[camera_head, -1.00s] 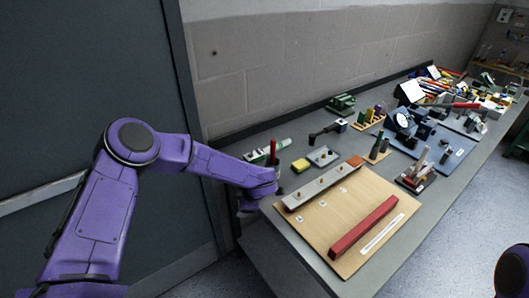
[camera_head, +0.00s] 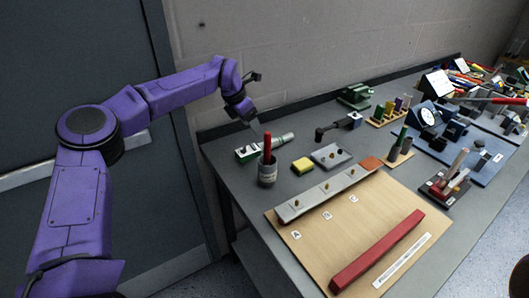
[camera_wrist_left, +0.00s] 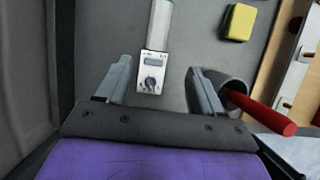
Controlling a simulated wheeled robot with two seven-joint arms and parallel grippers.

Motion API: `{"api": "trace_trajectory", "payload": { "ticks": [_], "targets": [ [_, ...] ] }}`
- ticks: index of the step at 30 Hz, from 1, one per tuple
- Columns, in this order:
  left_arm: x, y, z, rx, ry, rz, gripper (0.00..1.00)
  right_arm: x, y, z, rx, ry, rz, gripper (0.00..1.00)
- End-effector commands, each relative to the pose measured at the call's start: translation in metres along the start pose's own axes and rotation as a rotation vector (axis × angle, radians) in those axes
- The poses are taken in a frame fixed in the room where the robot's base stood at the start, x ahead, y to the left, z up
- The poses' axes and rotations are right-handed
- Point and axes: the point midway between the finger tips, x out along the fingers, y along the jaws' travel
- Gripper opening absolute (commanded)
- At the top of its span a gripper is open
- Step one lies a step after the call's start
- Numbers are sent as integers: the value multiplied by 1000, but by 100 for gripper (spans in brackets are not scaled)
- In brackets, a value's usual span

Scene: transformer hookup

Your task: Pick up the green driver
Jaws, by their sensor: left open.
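I cannot tell which green item is the driver. My right gripper is out of view.
The grey cup (camera_head: 267,173) holds a red-handled tool (camera_head: 267,148), upright and close to the green-and-white tool. A yellow block (camera_head: 302,166) and a grey plate (camera_head: 331,156) lie to the right. A wooden board (camera_head: 340,225) with a red bar (camera_head: 377,249) fills the front.

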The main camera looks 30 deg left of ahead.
Motion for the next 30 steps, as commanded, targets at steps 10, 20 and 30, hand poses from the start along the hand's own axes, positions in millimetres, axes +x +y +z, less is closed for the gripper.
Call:
{"api": "trace_trajectory", "payload": {
  "ticks": [10,20,30],
  "targets": [
    [54,0,1,1,6,-3,67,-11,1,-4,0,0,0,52],
    [104,4,0,2,6,-2,67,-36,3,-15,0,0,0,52],
    [112,5,-1,1,4,-1,48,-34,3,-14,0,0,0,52]
  ]
}}
